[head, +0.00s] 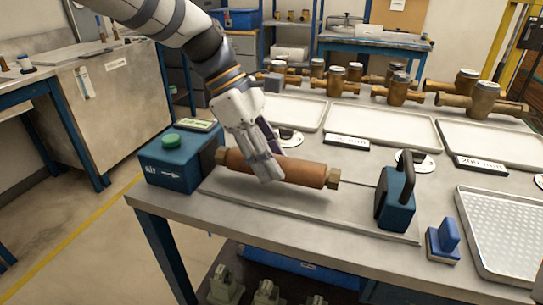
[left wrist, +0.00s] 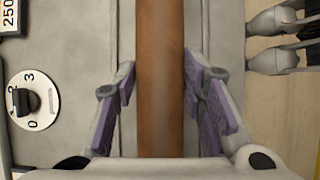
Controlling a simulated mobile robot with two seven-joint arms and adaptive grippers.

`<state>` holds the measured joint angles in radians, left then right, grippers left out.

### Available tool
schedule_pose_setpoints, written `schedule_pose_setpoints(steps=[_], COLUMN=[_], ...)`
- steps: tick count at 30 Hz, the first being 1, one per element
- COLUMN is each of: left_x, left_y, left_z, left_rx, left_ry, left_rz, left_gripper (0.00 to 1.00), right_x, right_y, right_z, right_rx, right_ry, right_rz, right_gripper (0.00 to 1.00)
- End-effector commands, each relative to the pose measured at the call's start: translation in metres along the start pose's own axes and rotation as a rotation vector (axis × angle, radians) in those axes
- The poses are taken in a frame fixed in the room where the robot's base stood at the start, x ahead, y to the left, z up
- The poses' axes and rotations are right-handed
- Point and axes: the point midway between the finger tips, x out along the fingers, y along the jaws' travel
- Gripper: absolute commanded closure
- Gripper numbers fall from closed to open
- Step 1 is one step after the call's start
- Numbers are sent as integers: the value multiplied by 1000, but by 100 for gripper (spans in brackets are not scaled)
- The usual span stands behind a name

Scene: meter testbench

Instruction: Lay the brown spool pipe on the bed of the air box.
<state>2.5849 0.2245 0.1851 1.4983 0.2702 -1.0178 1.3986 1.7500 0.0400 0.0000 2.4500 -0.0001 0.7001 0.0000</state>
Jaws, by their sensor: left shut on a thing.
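The brown spool pipe (head: 303,172), with a hex fitting at each end, lies lengthwise over the bed (head: 345,215) of the air box (head: 180,163). My left gripper (head: 268,172) is shut on its middle from above. A shadow lies on the bed under the pipe, so it looks slightly raised. Its left end is close to the air box's right side; I cannot tell if they touch. Its right end is apart from the blue end block with a black handle (head: 396,200). In the left wrist view the pipe (left wrist: 160,80) runs between the purple finger pads (left wrist: 160,105).
Shallow trays (head: 380,128) and several brass meters (head: 400,88) stand behind the bed. A blue stamp-like block (head: 443,240) and a dimpled tray (head: 505,225) are at the right. The bench's front edge is close to the bed.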

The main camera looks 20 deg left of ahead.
Motion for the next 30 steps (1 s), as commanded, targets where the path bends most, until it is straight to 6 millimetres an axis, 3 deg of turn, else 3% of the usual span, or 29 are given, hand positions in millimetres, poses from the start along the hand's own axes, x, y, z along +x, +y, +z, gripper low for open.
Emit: schedule_pose_setpoints(steps=[22,23,24,25,30], left_x=[14,14,14,14,15], left_y=[0,0,0,0,0], left_z=[-8,-8,-8,-8,-8], left_rx=[1,1,1,1,1], left_ry=[-1,-1,-1,-1,-1], left_rz=[3,3,3,2,1], left_gripper=[100,55,46,40,39], right_x=[0,0,0,0,0], right_y=[0,0,0,0,0], right_z=[0,0,0,0,0], right_rx=[0,0,0,0,0], right_ry=[1,1,1,1,1], right_rz=[0,0,0,0,0], right_gripper=[60,60,60,60,60])
